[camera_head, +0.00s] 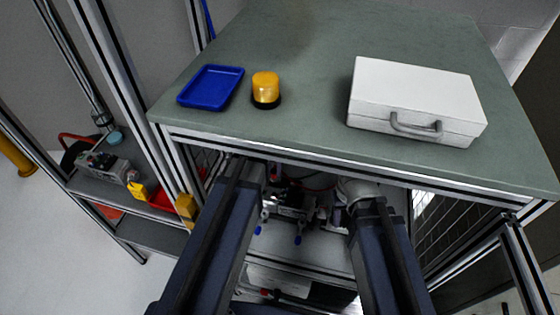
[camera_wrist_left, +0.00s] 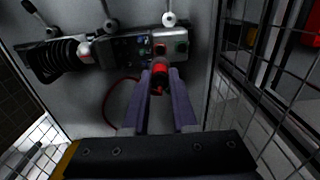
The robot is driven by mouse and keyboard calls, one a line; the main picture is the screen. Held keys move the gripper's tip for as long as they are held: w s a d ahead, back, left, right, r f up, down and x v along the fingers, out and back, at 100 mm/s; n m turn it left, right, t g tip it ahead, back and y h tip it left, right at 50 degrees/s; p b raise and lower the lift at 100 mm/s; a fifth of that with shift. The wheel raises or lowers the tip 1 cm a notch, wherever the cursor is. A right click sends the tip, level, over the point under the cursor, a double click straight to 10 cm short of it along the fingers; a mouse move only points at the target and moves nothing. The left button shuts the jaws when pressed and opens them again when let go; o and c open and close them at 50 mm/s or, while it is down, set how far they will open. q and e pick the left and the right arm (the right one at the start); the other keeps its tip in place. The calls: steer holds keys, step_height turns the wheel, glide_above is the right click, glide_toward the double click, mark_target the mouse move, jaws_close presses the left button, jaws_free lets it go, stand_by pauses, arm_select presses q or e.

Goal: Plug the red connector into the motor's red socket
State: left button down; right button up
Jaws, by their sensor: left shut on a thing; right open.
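My left gripper (camera_wrist_left: 160,76) is shut on the red connector (camera_wrist_left: 160,70), held between its two fingertips. A red cable (camera_wrist_left: 108,103) curves off to the left behind the fingers. The motor unit (camera_wrist_left: 120,50) lies beyond, with a ribbed black part at its left end and small coloured sockets at its right end. The connector is close to that end; I cannot tell whether it touches, and the red socket is not clearly seen. In the head view the motor unit (camera_head: 288,200) shows dimly below the tabletop, between my arms. My right gripper (camera_head: 342,205) is beside it on the right, its fingers hard to make out.
The green tabletop (camera_head: 310,60) overhangs the work area and carries a blue tray (camera_head: 211,87), an amber beacon (camera_head: 266,89) and a white case (camera_head: 415,100). Wire mesh (camera_wrist_left: 262,85) stands close at right in the wrist view. A side shelf (camera_head: 105,185) holds other parts.

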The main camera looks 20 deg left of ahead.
arm_select(q)
steer(key=shift+f, duration=0.25)
step_height(320, 180, down, 8)
steer(key=b, duration=0.8)
steer(key=shift+r, duration=0.1)
steer(key=shift+f+b, duration=0.4)
steer(key=shift+b, duration=0.1)
stand_by(1.3)
steer(key=c, duration=0.6)
jaws_free()
steer(key=shift+r, duration=0.1)
step_height(320, 180, up, 8)
steer(key=p, duration=0.8)
steer(key=shift+f, duration=0.2)
